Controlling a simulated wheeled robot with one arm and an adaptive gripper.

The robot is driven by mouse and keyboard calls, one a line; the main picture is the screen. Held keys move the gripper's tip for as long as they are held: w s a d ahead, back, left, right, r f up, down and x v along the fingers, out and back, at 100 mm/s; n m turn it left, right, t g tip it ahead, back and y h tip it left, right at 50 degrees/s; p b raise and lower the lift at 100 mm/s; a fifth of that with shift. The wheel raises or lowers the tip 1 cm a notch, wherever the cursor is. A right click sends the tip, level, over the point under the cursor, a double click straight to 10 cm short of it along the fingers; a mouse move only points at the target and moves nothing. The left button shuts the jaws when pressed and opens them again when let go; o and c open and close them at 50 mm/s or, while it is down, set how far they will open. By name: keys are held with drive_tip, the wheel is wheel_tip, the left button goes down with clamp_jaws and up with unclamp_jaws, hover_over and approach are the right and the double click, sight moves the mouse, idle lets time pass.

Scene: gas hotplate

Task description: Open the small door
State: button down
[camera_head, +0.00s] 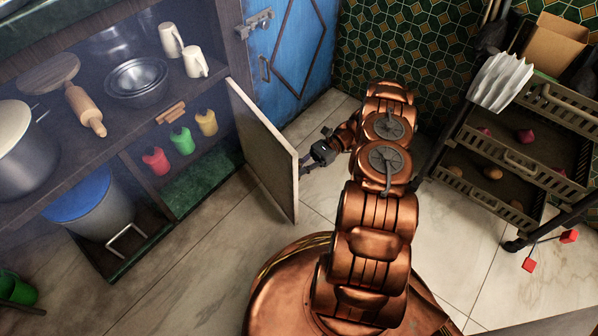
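The small door (265,150) is a pale flat panel under the dark wooden shelf unit. It stands swung well out from the unit, hinged at its far end, with its free edge toward the right. My gripper (306,172) is just right of that free edge, with its fingers close to the door. Whether they touch it, or hold a handle on the hidden far face, I cannot tell.
A blue door (285,60) with a metal latch (256,24) stands behind. A blue-lidded bin (90,208) sits under the shelf. A wheeled rack (520,165) with vegetables is at the right. Tiled floor (215,270) is clear in front of the unit.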

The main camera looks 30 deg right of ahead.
idle(0.3)
drive_tip(key=c, duration=1.5)
unclamp_jaws()
